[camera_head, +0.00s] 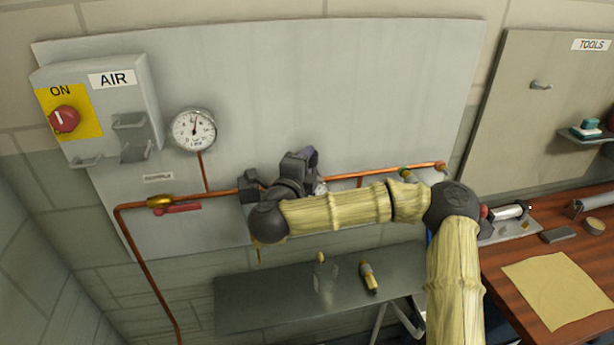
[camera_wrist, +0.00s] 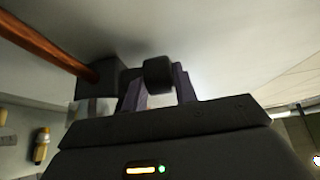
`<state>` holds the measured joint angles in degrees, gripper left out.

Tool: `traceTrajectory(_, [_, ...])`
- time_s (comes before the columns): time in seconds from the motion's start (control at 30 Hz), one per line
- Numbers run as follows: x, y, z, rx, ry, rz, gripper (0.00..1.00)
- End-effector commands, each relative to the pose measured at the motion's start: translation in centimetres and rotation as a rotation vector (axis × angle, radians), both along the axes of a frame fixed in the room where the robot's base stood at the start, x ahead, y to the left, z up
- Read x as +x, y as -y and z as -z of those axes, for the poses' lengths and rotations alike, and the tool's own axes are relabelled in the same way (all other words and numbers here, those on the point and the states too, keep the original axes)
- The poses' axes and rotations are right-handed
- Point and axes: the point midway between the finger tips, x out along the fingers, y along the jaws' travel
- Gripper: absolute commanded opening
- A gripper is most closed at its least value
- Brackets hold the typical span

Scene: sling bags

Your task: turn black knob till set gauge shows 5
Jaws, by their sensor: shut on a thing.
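The black knob (camera_wrist: 158,75) sits between the two purple-grey fingers of my gripper (camera_wrist: 157,90) in the wrist view. My gripper also shows in the head view (camera_head: 300,165), shut at the pipe in front of the wall panel, where it hides the knob. A dark fitting (camera_wrist: 97,80) joins the knob to the copper pipe in the wrist view. A round white gauge (camera_head: 193,130) stands on a copper riser left of my gripper. Its needle points roughly up; its numbers are too small to read. I cannot tell whether this is the set gauge or another is hidden by my arm.
A grey AIR box (camera_head: 110,115) with a red switch (camera_head: 65,119) is at upper left. A red-handled valve (camera_head: 177,209) is on the copper pipe. A dark shelf (camera_head: 240,300) below carries a brass-and-black part (camera_head: 369,277). A wooden bench (camera_head: 510,320) stands right.

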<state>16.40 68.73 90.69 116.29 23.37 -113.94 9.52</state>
Motion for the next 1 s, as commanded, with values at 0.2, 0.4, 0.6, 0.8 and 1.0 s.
traceTrajectory(0.2, [0.02, -0.05, 0.43, 0.000, -0.002, 0.025, 0.05])
traceTrajectory(0.4, [0.03, -0.04, 0.19, 0.000, -0.002, 0.035, 0.05])
traceTrajectory(0.6, [0.04, -0.04, 0.09, -0.001, -0.003, 0.036, 0.05])
traceTrajectory(0.8, [0.04, -0.04, 0.08, -0.001, -0.003, 0.035, 0.32])
traceTrajectory(1.0, [0.04, -0.03, 0.09, -0.001, -0.002, 0.036, 0.37])
